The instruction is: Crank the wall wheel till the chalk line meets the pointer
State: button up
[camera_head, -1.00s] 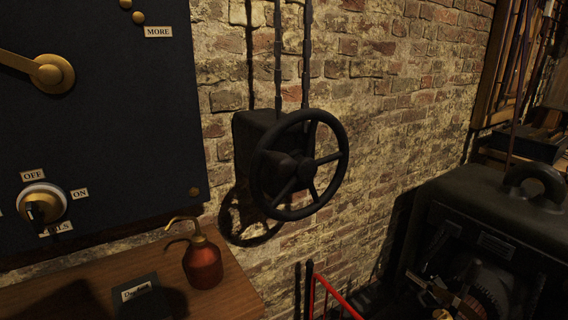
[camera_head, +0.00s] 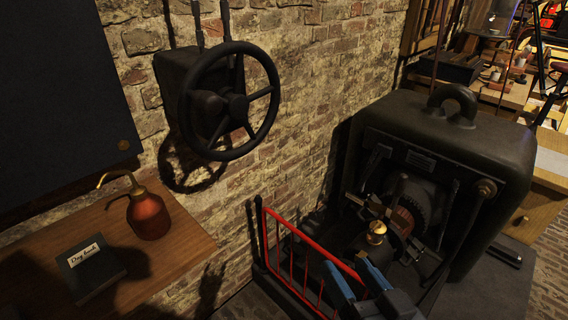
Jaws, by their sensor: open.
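The black wall wheel (camera_head: 262,92) is a spoked handwheel on a dark box (camera_head: 170,75) fixed to the brick wall, left of centre. I cannot make out a chalk line or a pointer on or around it. My gripper (camera_head: 346,264) shows at the bottom, right of centre, with two blue fingers spread apart and nothing visible between them. It is below and to the right of the wheel in the picture, clear of it.
A red railing (camera_head: 312,243) stands beside my gripper, before a large dark machine (camera_head: 480,145). A wooden shelf (camera_head: 185,255) at lower left bears a red oil can (camera_head: 148,216) and a day book (camera_head: 90,266). A dark panel (camera_head: 50,110) hangs above it.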

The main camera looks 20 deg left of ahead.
jog(key=w+a+r+n+g+y, duration=0.3)
jog(key=w+a+r+n+y, duration=0.15)
jog(key=a+r, duration=0.45)
jog(key=n+g+y, duration=0.2)
jog(key=n+g, duration=0.5)
send_near(220, 107)
jog(key=shift+m, duration=0.25)
jog(key=a, duration=0.4)
jog(key=shift+w+a+f+p, duration=0.1)
jog(key=shift+w+a+p, duration=0.15)
jog(key=shift+p, duration=0.15)
jog(key=shift+a, duration=0.3)
jog(key=shift+w+a+p, duration=0.2)
jog(key=shift+a+p, duration=0.1)
jog(key=shift+a, duration=0.9)
jog(key=shift+w+a+p, duration=0.2)
jog(key=shift+a+p, duration=0.05)
jog(key=shift+a, duration=0.9)
jog(key=shift+w+a+p, duration=0.15)
jog(key=shift+a+p, duration=0.15)
jog(key=shift+a, duration=0.9)
jog(key=shift+c, duration=0.3)
grip_shut()
